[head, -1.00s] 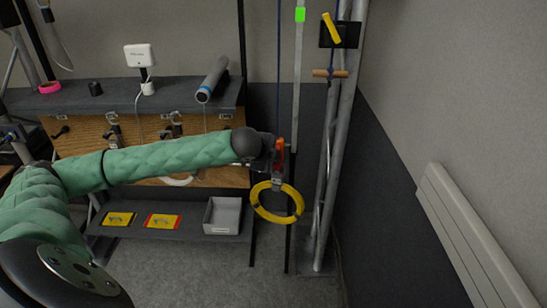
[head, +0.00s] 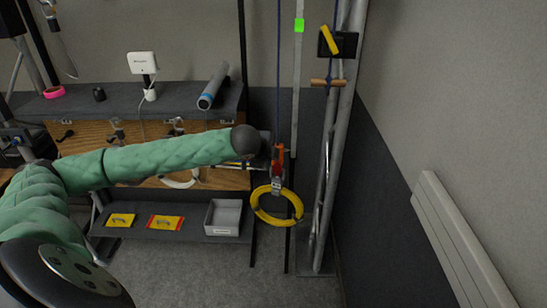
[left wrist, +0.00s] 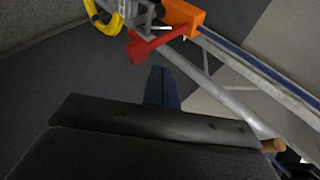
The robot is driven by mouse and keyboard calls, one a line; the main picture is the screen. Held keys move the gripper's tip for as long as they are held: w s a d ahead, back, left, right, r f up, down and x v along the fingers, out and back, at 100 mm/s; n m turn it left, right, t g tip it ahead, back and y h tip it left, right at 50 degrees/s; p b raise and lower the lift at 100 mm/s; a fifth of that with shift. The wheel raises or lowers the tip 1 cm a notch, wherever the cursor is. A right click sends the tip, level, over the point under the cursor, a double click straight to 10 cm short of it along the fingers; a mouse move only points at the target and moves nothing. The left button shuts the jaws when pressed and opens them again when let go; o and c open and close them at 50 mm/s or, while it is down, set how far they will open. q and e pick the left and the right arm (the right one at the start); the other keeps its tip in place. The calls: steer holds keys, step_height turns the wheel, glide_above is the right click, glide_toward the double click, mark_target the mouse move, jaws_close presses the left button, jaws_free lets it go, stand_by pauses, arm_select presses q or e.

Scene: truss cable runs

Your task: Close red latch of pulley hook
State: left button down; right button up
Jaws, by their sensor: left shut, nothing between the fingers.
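The pulley hook has an orange body (left wrist: 183,17) and hangs on the blue rope. Its red latch (left wrist: 150,46) sticks out from the body at an angle in the left wrist view. In the head view the red and orange hook (head: 278,160) hangs just right of my left gripper (head: 268,147). A yellow cable coil (head: 277,222) hangs below it and also shows in the left wrist view (left wrist: 103,19). My left gripper's dark fingertips (left wrist: 162,88) are shut and empty, just short of the latch and apart from it in the picture. My right gripper is not in view.
A grey truss (head: 325,170) stands close to the right of the hook, with a wooden handle (head: 328,82) and a yellow-handled item (head: 329,39). A shelf (head: 180,95) lies behind to the left. A radiator (head: 463,240) is on the right wall.

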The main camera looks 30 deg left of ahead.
arm_select(q)
steer(key=s+d+f+b+v, duration=0.1)
steer(key=b+v, duration=0.3)
steer(key=v, duration=0.6)
steer(key=shift+s, duration=0.25)
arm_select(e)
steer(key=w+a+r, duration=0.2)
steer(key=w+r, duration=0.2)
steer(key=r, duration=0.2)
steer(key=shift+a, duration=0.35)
arm_select(q)
steer(key=shift+f, duration=0.15)
